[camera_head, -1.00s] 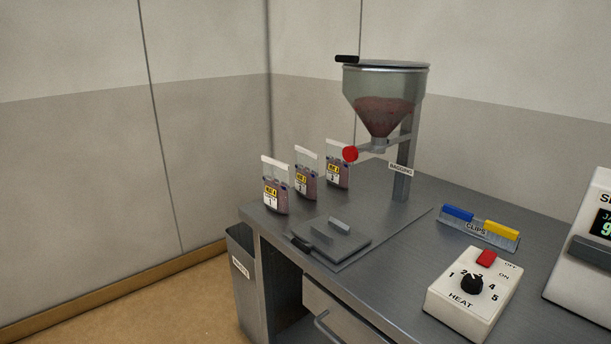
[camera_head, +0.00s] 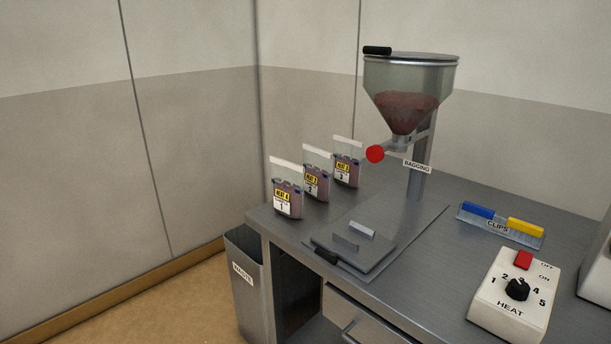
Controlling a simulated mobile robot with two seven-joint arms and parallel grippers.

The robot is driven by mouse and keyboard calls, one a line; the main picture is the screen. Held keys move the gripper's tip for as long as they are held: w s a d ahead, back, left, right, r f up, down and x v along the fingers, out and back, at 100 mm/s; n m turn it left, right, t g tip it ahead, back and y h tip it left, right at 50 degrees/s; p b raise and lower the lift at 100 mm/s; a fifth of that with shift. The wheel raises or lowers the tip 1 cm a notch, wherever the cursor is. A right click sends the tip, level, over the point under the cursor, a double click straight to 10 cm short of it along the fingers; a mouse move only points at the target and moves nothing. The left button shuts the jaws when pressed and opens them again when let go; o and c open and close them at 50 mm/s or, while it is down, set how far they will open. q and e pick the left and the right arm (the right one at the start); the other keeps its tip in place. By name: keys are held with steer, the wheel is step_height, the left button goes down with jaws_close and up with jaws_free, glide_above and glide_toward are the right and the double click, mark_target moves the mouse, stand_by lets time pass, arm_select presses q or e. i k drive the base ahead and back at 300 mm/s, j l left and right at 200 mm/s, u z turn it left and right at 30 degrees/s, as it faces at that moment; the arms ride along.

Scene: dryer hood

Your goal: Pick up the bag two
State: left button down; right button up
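Three clear bags with dark contents and yellow-and-white labels stand upright in a row at the left end of the grey metal bench (camera_head: 400,205). Bag one (camera_head: 287,190), marked 1, is nearest. Bag two (camera_head: 316,175), marked 2, stands in the middle, with open bench surface in front of it. Bag three (camera_head: 346,163), marked 3, is farthest back, beside the hopper's outlet. The bags stand close together but look apart. Neither of my grippers shows in the head view.
A flat plate with a handle (camera_head: 352,245) lies in front. Clips (camera_head: 500,222) and a heat control box (camera_head: 515,292) are at right. A waste bin (camera_head: 243,275) stands left of the bench.

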mark_target(316, 162)
steer(key=i+j+z, duration=0.1)
steer(key=j, duration=0.25)
steer(key=i+j+z, duration=0.1)
steer(key=i+j, duration=0.2)
steer(key=i+j+z, duration=0.1)
steer(key=j, duration=0.3)
steer(key=i+j+z, duration=0.1)
steer(key=i+j, duration=0.15)
steer(key=i+j+z, duration=0.1)
steer(key=j, duration=0.4)
steer(key=i+j+z, duration=0.1)
steer(key=j, duration=0.3)
steer(key=i+j+z, duration=0.1)
steer(key=j, duration=0.3)
steer(key=i+j+z, duration=0.1)
steer(key=i+j, duration=0.2)
steer(key=j, duration=0.15)
steer(key=i+j+z, duration=0.15)
steer(key=j, duration=0.25)
steer(key=i, duration=0.1)
